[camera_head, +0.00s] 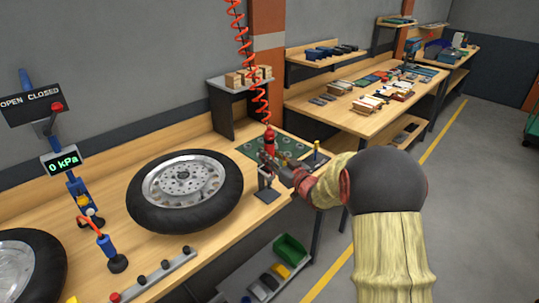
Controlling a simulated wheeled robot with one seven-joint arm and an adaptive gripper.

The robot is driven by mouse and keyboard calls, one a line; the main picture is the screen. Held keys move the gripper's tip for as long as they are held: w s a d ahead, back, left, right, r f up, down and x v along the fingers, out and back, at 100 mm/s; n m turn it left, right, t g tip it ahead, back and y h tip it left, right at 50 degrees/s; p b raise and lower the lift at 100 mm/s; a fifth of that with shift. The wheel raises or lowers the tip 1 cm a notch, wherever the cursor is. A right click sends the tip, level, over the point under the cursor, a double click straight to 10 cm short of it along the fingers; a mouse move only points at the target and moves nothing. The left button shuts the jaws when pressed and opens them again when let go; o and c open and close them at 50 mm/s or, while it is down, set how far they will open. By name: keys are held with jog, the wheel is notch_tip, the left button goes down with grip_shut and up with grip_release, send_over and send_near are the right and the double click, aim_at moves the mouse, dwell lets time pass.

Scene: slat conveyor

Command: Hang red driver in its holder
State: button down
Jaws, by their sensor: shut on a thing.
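The red driver (269,139) stands roughly upright at the end of a coiled red cord, over the bench's right part. My gripper (274,162) reaches in from the right and is shut on the driver's lower part. The fingers hide some of that part. A small grey stand on a dark base (267,196), which looks like the holder, is directly below the gripper. Whether the driver touches the stand or is apart from it cannot be told from this view.
A wheel with a tyre (227,208) lies left of the stand. A green mat with round parts (256,151) lies behind the driver. A raised shelf with boxes (241,83) stands at the back. The red cord (245,45) hangs from above. The aisle on the right is clear.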

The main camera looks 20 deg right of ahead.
jog(key=shift+f, duration=0.15)
jog(key=c, duration=1.7)
grip_release()
jog(key=o, duration=0.3)
jog(key=shift+f, duration=0.15)
jog(key=s, duration=0.4)
jog(key=s+d, duration=0.1)
jog(key=s, duration=0.3)
jog(key=s+d, duration=0.1)
jog(key=s, duration=0.3)
jog(key=shift+w, duration=0.1)
